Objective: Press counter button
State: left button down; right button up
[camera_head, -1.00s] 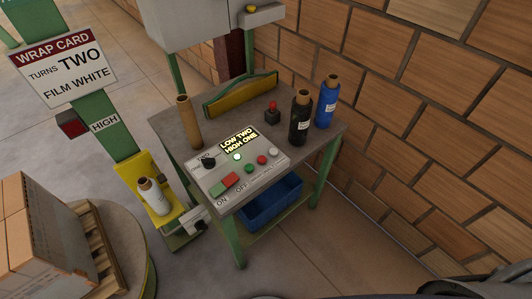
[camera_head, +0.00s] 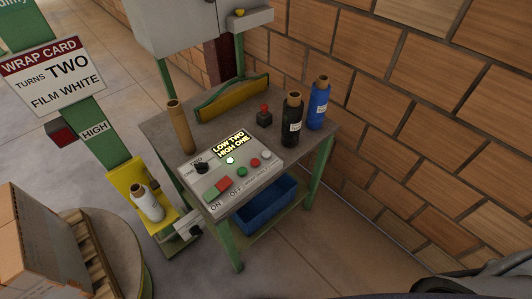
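The control panel (camera_head: 231,172) sits on the front of the grey table, with a lit display (camera_head: 231,145) reading "LOW TWO HIGH ONE". Along it are a black knob (camera_head: 201,168), a lit pale green button or lamp (camera_head: 230,160), a green and red rectangular switch (camera_head: 217,189), a green button (camera_head: 241,171), a red button (camera_head: 255,162) and a white button (camera_head: 266,155). The small labels under the round buttons are too small to read, so I cannot tell which is the counter button. Neither gripper is in view; only dark grey parts, probably mine, show at the bottom right.
On the grey table (camera_head: 233,117) stand a brown tube (camera_head: 180,126), a black roll (camera_head: 291,122), a blue roll (camera_head: 318,105) and a red-topped switch (camera_head: 264,116). A blue bin (camera_head: 266,205) is below. A wrap card (camera_head: 54,76), a white roll (camera_head: 148,202) and boxes (camera_head: 38,245) are left.

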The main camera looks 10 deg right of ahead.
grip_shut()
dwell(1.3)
